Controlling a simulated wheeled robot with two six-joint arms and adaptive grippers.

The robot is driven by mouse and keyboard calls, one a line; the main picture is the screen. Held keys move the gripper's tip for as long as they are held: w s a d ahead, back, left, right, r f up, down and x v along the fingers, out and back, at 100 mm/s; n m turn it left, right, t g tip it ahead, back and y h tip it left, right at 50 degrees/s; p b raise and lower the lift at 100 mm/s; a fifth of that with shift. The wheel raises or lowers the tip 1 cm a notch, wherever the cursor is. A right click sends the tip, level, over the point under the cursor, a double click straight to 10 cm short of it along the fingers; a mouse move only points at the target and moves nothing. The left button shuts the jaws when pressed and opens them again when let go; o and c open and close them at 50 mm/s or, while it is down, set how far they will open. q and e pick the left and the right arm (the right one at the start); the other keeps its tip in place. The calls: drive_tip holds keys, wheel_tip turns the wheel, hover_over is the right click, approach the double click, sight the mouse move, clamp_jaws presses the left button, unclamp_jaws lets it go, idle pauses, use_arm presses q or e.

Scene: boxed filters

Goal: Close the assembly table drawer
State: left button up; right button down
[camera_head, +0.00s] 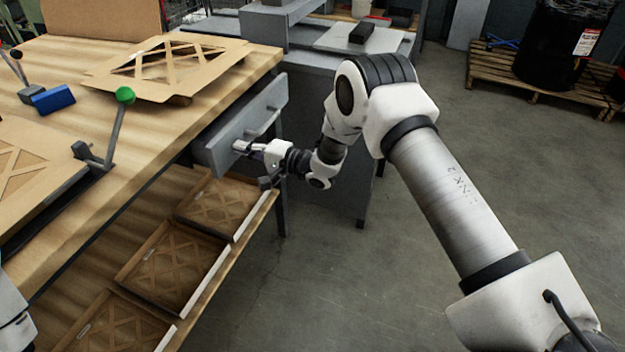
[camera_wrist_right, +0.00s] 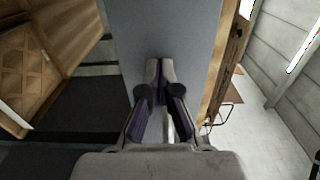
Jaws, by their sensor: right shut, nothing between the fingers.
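The assembly table (camera_head: 190,90) has a wooden top and fills the left of the head view. Its grey drawer (camera_head: 222,143) hangs under the right edge, its front standing a little out from the table, with a bar handle (camera_head: 264,123) on it. My right gripper (camera_head: 240,147) is shut and empty, fingertips at the drawer front, below and left of the handle. In the right wrist view the fingers (camera_wrist_right: 159,66) point at the grey drawer front (camera_wrist_right: 185,28); I cannot tell whether they touch it. Only a piece of my left arm shows; its gripper is out of view.
Boxed filters (camera_head: 175,265) lie on the shelf below the drawer. A cardboard frame (camera_head: 165,65), a green-knobbed lever (camera_head: 124,96) and a blue block (camera_head: 52,98) are on the tabletop. A grey workbench (camera_head: 335,70) stands behind my right arm.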

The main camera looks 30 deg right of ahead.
drive_tip(key=b+x, duration=0.2)
drive_tip(key=x, duration=0.4)
drive_tip(key=shift+a, duration=0.1)
drive_tip(key=shift+r, duration=0.25)
drive_tip(key=shift+r, duration=0.1)
